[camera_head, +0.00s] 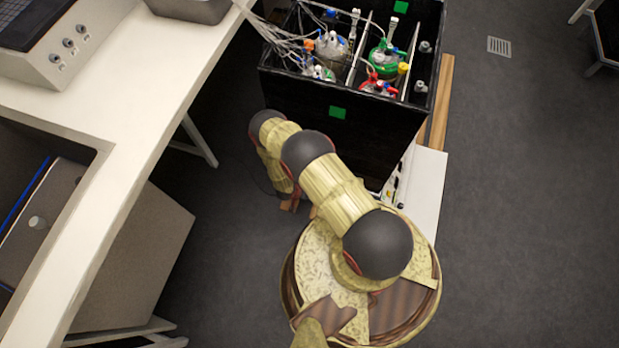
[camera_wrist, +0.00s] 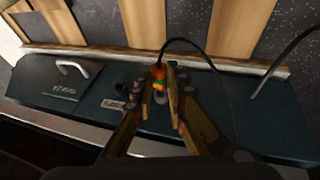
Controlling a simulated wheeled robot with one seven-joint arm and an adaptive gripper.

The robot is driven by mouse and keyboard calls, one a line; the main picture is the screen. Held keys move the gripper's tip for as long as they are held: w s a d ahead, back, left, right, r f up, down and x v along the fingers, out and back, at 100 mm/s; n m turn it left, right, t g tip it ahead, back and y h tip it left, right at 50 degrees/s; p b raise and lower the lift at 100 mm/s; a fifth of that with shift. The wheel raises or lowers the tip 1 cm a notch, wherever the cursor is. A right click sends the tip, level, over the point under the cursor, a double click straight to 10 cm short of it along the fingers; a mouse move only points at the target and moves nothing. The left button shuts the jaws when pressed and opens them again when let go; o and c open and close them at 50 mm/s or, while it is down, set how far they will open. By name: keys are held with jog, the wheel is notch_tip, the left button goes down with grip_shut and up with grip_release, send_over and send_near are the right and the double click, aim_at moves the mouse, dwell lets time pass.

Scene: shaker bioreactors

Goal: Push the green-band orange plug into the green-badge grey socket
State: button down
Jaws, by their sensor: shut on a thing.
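My gripper (camera_wrist: 159,88) is shut on the plug. A small grey round part (camera_wrist: 160,98) shows just below the plug; I cannot tell whether it is the green-badge grey socket or whether the plug touches it. The gripper and plug cannot be made out in the head view, where my arm reaches down beside the black box.
A dark teal panel (camera_wrist: 60,92) with a pale handle lies behind the gripper. In the head view a black box (camera_head: 315,113) with green badges holds several bottles and tubes. A white bench (camera_head: 110,95) stands left; the floor (camera_head: 520,180) at right is clear.

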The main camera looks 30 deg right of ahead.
jog(key=shift+w+d, duration=0.7)
jog(key=shift+d, duration=0.2)
dwell(1.4)
jog(key=c, duration=1.7)
grip_release()
jog(key=shift+r, duration=0.1)
jog(key=v, duration=1.2)
jog(key=shift+a, duration=0.1)
